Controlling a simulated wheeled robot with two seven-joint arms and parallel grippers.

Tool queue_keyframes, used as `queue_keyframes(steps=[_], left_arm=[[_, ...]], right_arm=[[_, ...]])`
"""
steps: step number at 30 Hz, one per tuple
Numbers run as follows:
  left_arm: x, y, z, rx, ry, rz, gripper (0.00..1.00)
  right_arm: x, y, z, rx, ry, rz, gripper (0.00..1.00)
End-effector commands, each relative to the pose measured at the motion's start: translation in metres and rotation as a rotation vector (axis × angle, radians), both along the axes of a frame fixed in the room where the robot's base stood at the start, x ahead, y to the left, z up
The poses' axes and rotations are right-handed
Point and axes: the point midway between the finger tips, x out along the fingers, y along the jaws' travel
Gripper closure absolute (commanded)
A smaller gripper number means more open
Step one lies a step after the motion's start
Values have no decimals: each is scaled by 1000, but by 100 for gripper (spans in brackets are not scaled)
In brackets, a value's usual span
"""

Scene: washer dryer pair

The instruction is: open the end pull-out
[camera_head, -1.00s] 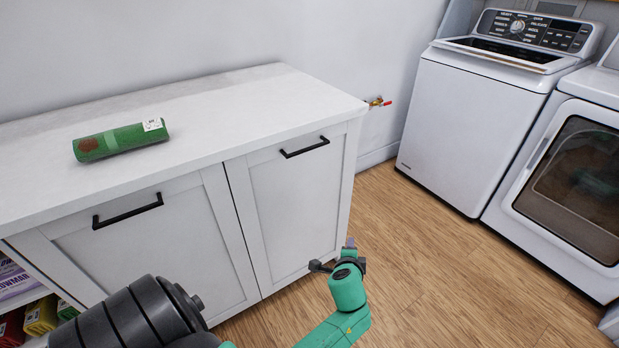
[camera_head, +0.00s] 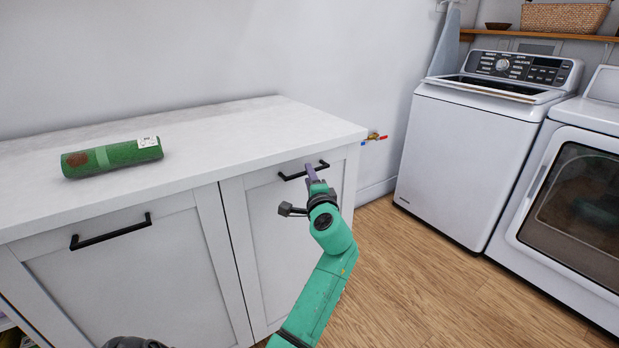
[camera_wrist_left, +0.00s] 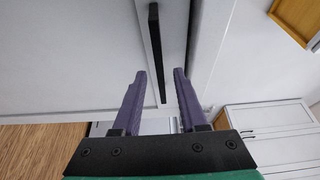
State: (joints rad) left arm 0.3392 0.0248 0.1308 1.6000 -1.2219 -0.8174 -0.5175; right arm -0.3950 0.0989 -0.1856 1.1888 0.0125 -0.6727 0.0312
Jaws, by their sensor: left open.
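The end pull-out (camera_head: 262,228) is the narrow white panel at the right end of the white cabinet, and it is shut. Its black bar handle (camera_head: 290,177) runs along the top of the panel. My left gripper (camera_head: 311,172) is at this handle in the head view and covers part of it. My right gripper is not in view.
A wider white front (camera_head: 130,270) with its own black handle (camera_head: 110,232) is to the left. A green roll (camera_head: 112,158) lies on the white countertop (camera_head: 240,133). A washer (camera_head: 468,155) and dryer (camera_head: 570,190) stand at the right. Wood floor (camera_head: 420,280) lies between.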

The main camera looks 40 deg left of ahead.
Motion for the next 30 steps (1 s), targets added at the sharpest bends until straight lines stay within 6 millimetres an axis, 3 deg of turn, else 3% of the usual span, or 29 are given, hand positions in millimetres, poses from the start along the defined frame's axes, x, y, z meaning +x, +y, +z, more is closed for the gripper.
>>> queue_keyframes(steps=[8, 12, 30], left_arm=[[3, 3, 0, -1, -1, -1, 58], [3, 3, 0, -1, -1, -1, 100], [3, 3, -1, -1, 0, -1, 100]], right_arm=[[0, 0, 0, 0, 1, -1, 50], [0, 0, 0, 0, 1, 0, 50], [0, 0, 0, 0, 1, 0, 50]])
